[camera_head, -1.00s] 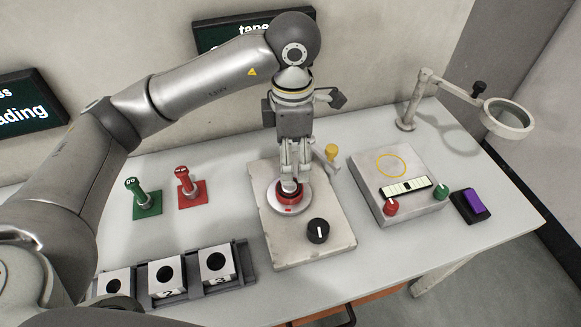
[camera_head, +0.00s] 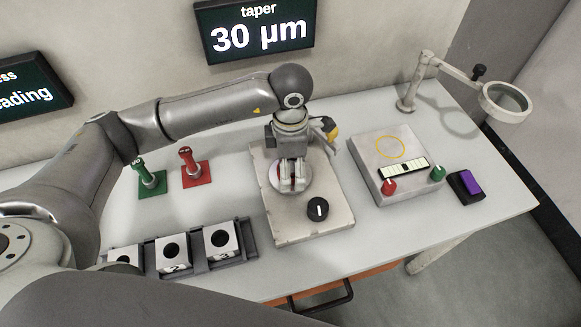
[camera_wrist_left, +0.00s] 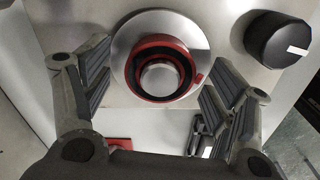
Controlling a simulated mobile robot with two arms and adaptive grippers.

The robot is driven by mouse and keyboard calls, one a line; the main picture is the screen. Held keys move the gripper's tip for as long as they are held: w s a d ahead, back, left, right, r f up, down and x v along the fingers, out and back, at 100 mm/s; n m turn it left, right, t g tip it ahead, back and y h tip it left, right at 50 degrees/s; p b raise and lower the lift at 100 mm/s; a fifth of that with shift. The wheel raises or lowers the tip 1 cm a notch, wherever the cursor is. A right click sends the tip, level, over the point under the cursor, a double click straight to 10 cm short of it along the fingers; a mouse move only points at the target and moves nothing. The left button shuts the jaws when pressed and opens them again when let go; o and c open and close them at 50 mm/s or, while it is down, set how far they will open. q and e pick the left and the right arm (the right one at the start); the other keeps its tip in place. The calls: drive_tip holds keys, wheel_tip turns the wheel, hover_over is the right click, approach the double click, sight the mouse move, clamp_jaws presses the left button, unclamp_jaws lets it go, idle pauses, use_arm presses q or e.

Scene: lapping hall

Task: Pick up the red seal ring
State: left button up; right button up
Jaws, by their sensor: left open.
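The red seal ring (camera_wrist_left: 193,65) lies on a round metal disc (camera_wrist_left: 122,47) in the left wrist view, around a dark inner ring and a pale centre post. In the head view the disc (camera_head: 276,176) sits on the pale plate (camera_head: 290,230), and the ring is mostly hidden behind my gripper. My left gripper (camera_head: 292,187) is over the disc, pointing down. In the left wrist view its two fingers (camera_wrist_left: 155,92) stand wide apart to either side of the ring, with nothing between the pads. My right gripper is not in view.
A black knob (camera_head: 318,208) stands on the plate close to the disc. Left are a green stand (camera_head: 152,184) and a red stand (camera_head: 196,174). Numbered blocks (camera_head: 172,252) sit in a front rack. Right are a tester box (camera_head: 398,150), a purple button (camera_head: 470,181) and a magnifier (camera_head: 506,98).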

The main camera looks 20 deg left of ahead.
use_arm(q)
drive_tip(key=c, duration=1.2)
drive_tip(key=shift+r, duration=0.1)
drive_tip(key=shift+c, duration=0.2)
